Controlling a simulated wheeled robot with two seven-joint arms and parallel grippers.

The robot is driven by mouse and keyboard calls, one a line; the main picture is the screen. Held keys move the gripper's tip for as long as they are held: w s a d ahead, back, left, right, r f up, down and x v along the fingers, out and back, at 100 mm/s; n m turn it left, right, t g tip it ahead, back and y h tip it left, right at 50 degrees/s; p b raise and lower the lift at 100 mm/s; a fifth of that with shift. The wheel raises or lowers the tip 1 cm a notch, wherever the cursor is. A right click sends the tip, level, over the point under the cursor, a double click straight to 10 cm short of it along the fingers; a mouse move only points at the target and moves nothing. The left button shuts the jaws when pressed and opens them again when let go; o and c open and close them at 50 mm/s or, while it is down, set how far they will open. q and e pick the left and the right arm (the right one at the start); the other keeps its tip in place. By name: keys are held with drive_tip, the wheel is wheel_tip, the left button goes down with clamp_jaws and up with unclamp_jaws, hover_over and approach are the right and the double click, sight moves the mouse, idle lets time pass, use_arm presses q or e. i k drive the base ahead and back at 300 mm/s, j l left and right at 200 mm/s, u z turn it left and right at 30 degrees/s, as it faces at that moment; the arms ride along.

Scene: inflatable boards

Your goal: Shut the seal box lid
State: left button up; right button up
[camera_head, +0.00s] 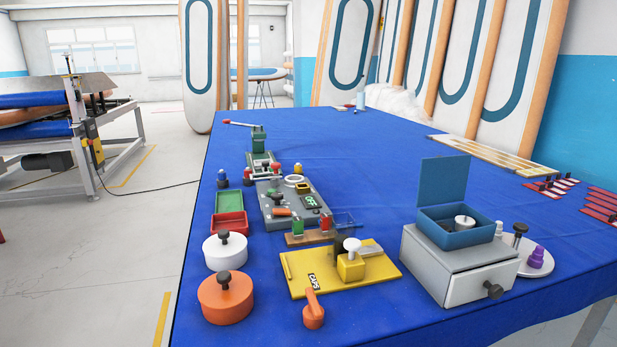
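A blue box (457,229) sits on top of a grey drawer cabinet (434,266) at the right front of the table. Its blue lid (444,184) stands open, nearly upright at the back edge. A round pale piece with a dark knob (465,221) shows inside the box. A smaller shallow red case (230,223) with a green raised or leaning panel (229,202) lies at the left; I cannot tell whether that panel is a lid. Neither of my grippers is in view.
A yellow board (300,276) with a yellow block, an orange round container (226,298) and a white one (225,252) stand in front and left of the cabinet. A round white plate (537,264) with stamps stands right of it. The table's middle back is clear.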

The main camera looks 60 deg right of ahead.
sight(442, 179)
drive_tip(key=i+j+u, duration=0.5)
drive_tip(key=i, duration=0.45)
drive_tip(key=i+l+z, duration=0.15)
drive_tip(key=z, duration=0.25)
drive_tip(key=i+z, duration=0.6)
drive_tip(key=z, duration=0.25)
drive_tip(key=i+j+z, duration=0.15)
drive_tip(key=z, duration=0.25)
drive_tip(key=i+z, duration=0.2)
drive_tip(key=z, duration=0.3)
drive_tip(key=i+z, duration=0.25)
drive_tip(key=z, duration=0.2)
drive_tip(key=i+j+z, duration=0.1)
drive_tip(key=z, duration=0.4)
drive_tip(key=i+j+z, duration=0.25)
drive_tip(key=z, duration=0.25)
drive_tip(key=i+j+z, duration=0.2)
drive_tip(key=z, duration=0.25)
drive_tip(key=i+j+z, duration=0.1)
drive_tip(key=j+z, duration=0.25)
drive_tip(key=z, duration=0.15)
drive_tip(key=i+j+z, duration=0.1)
drive_tip(key=z, duration=0.35)
drive_tip(key=i+j+z, duration=0.1)
drive_tip(key=z, duration=0.3)
drive_tip(key=j, duration=0.1)
